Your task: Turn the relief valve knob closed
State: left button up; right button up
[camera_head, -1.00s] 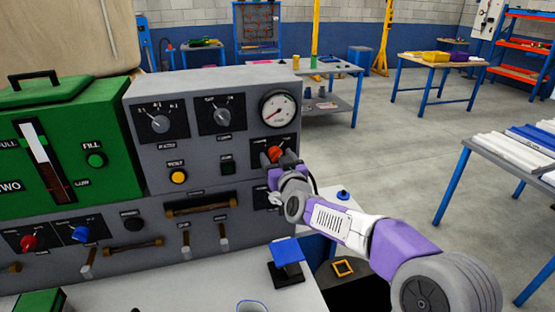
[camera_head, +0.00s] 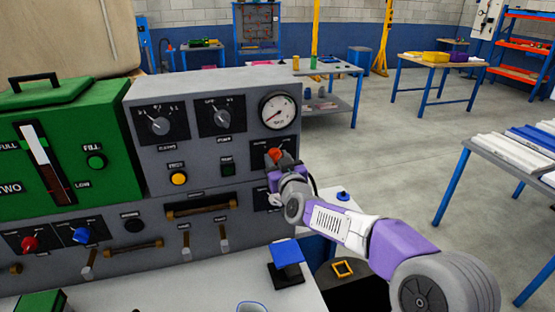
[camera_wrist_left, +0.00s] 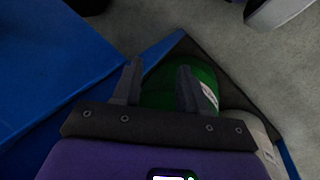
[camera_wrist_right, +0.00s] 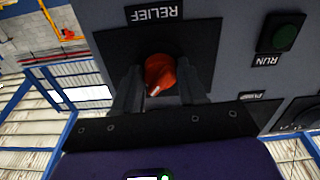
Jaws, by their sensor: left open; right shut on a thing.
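The relief valve knob (camera_wrist_right: 158,72) is orange-red with a pale pointer mark and sits on a black plate (camera_wrist_right: 200,40) labelled RELIEF in the right wrist view. In the head view the knob (camera_head: 275,155) is below the round gauge on the grey panel. My right gripper (camera_wrist_right: 160,88) has its fingers on either side of the knob and is shut on it; in the head view the fingers partly cover the plate. My left gripper (camera_wrist_left: 158,85) is open and empty, seen only in the left wrist view, above a green object.
The grey panel (camera_head: 240,160) carries the gauge (camera_head: 278,110), black dials, a yellow button (camera_head: 179,177) and a green RUN button (camera_wrist_right: 284,38). A green tank (camera_head: 60,140) stands at the left. A blue-topped block (camera_head: 287,252) stands on the bench below the panel.

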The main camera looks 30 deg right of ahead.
jog(key=shift+r+n+p, duration=0.15)
jog(key=shift+n+p, duration=3.25)
jog(key=shift+n, duration=5.1)
jog(key=shift+d, duration=0.1)
jog(key=o, duration=1.1)
jog(key=shift+c, duration=0.2)
jog(key=shift+s, duration=0.1)
jog(key=v, duration=0.7)
jog(key=shift+s+p, duration=0.2)
jog(key=shift+p, duration=0.1)
